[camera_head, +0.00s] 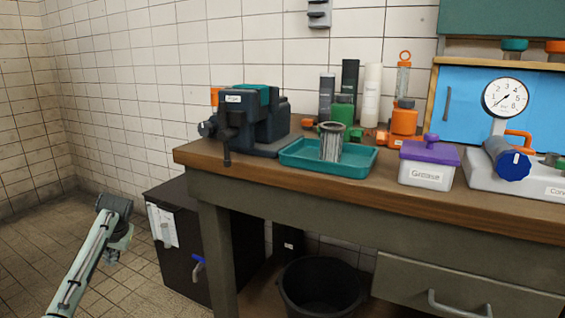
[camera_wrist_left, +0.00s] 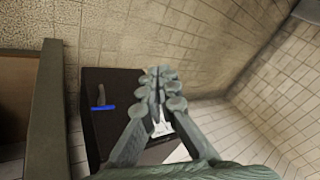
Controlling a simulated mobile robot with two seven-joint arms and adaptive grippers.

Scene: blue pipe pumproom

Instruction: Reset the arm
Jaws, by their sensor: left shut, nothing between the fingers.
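My left arm comes in from the lower left in the head view. Its gripper (camera_head: 114,254) hangs low at the left, apart from the workbench and left of the black cabinet. In the left wrist view the fingers of my left gripper (camera_wrist_left: 155,84) are shut together with nothing between them. They show in front of the black cabinet (camera_wrist_left: 100,78) from this angle. My right gripper is in neither view.
The workbench (camera_head: 205,160) carries a vise (camera_head: 262,118), a teal tray (camera_head: 300,157), a grease box (camera_head: 428,163) and a gauge (camera_head: 505,98). Floor at the left is clear.

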